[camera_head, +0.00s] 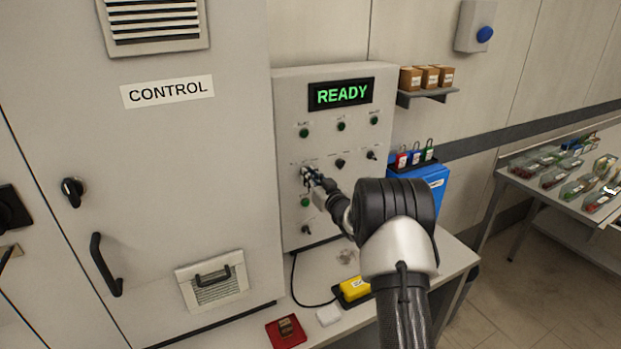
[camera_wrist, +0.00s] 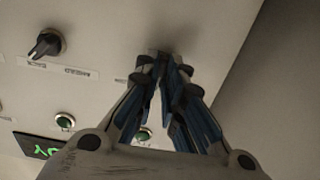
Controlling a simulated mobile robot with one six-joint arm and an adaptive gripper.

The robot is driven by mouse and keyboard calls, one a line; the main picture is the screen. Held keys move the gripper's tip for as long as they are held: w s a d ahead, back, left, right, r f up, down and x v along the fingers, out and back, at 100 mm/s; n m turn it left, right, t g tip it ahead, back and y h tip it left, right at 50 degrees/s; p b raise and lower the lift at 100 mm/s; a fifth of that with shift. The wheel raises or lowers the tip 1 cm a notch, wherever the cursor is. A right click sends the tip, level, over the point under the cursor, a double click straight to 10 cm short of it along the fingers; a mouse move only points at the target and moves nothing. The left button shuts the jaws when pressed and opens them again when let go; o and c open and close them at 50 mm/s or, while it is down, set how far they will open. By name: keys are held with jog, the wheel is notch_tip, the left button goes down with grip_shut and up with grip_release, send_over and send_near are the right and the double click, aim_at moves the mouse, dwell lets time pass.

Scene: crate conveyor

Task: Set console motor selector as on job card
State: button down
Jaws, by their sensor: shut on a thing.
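The light grey console (camera_head: 290,100) stands beside the control cabinet, with a green READY display (camera_head: 341,94), green lamps and black selector knobs. My gripper (camera_head: 308,175) is at the leftmost knob of the middle row. In the wrist view, my gripper (camera_wrist: 163,62) has its blue-padded fingers closed together against the panel, around a dark selector knob (camera_wrist: 158,54) that is mostly hidden. Its pointer direction cannot be read. A neighbouring black selector knob (camera_wrist: 46,44) shows free, with small labels nearby; it is the middle knob (camera_head: 340,163) in the head view. I cannot make out a job card.
The ledge below holds a yellow box (camera_head: 353,288), a white block (camera_head: 329,315) and a red plate (camera_head: 285,334). A black cable hangs from the console. Right are a blue box (camera_head: 432,180) with padlocks, a shelf of cartons (camera_head: 428,95) and a parts table (camera_head: 555,190).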

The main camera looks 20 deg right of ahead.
jog(key=c, duration=1.7)
grip_release()
jog(key=s, duration=1.2)
jog(key=shift+d, duration=0.2)
